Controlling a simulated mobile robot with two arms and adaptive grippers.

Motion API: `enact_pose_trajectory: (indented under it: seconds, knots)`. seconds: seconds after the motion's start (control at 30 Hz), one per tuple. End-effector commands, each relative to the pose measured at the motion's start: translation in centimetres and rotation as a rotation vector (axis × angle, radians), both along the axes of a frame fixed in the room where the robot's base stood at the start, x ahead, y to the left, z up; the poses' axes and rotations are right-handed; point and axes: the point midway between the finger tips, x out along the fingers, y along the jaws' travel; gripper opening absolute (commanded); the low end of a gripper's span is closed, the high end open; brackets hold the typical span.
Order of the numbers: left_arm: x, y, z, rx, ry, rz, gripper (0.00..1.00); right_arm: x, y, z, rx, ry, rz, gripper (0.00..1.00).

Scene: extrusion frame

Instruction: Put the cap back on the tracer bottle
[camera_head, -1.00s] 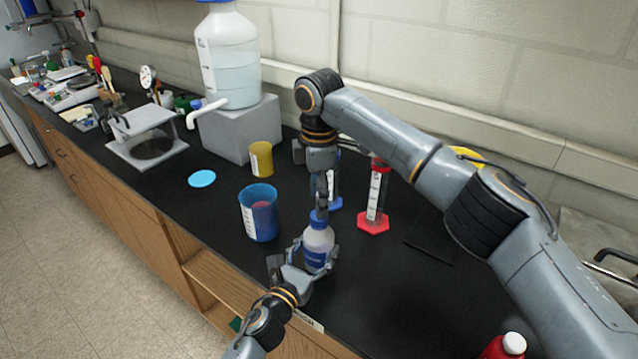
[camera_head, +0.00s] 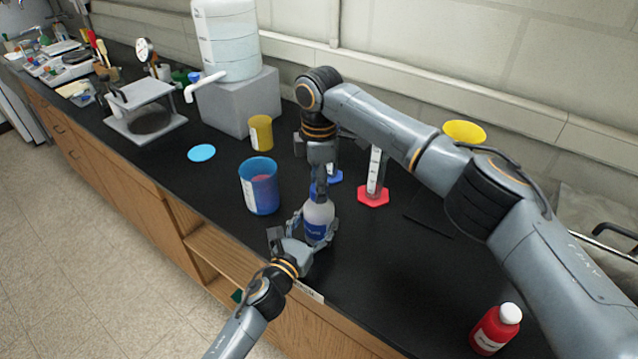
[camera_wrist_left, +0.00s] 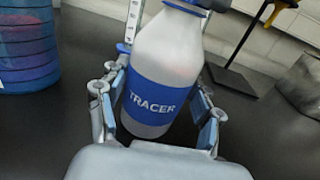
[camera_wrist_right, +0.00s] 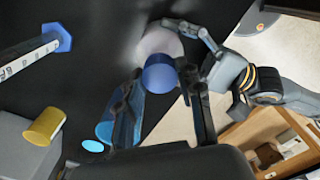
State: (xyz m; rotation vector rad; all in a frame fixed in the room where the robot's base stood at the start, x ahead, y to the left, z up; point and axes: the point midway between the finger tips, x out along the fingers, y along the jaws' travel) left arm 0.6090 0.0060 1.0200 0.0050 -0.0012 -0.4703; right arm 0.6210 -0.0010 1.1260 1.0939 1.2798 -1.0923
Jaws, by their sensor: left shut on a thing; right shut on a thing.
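The tracer bottle (camera_head: 319,213), white with a blue "TRACER" label, stands on the black bench. My left gripper (camera_head: 304,236) is shut around its body; the left wrist view shows a finger on each side of the bottle (camera_wrist_left: 165,70). My right gripper (camera_head: 319,183) points down from above and is shut on the blue cap (camera_wrist_right: 160,73). The cap is right at the bottle's mouth, over the white shoulder (camera_wrist_right: 160,42) in the right wrist view. The fingers and cap hide the neck, so I cannot tell whether the cap is seated.
A blue beaker (camera_head: 260,187) with pink contents stands left of the bottle. A yellow cup (camera_head: 261,132), a red-based cylinder (camera_head: 374,197) and a blue disc (camera_head: 202,153) are behind. A red bottle (camera_head: 495,328) stands at the front right. The bench between is clear.

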Motion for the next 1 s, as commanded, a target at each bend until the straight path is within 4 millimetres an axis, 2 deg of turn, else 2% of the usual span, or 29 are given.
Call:
enact_pose_trajectory:
  seconds: [0.13,0.23,0.8,0.97,1.0]
  knots:
    - [0.00,0.03,-0.05,0.001,0.000,0.001,0.00,-0.01,0.02,-0.02,0.000,0.000,-0.021,0.00]
    - [0.00,0.02,-0.05,0.001,0.000,0.001,0.00,-0.05,0.10,-0.04,0.003,0.002,-0.126,0.00]
    - [0.00,0.01,-0.04,0.001,0.000,0.000,0.00,-0.02,0.12,-0.11,0.003,0.005,-1.311,0.00]
    - [-0.01,0.00,-0.04,0.001,0.000,0.000,0.00,0.03,0.02,-0.08,0.001,0.003,-1.350,0.00]
    - [-0.01,0.00,-0.04,0.001,0.000,0.000,0.00,0.03,0.02,-0.08,0.001,0.003,-1.350,0.37]
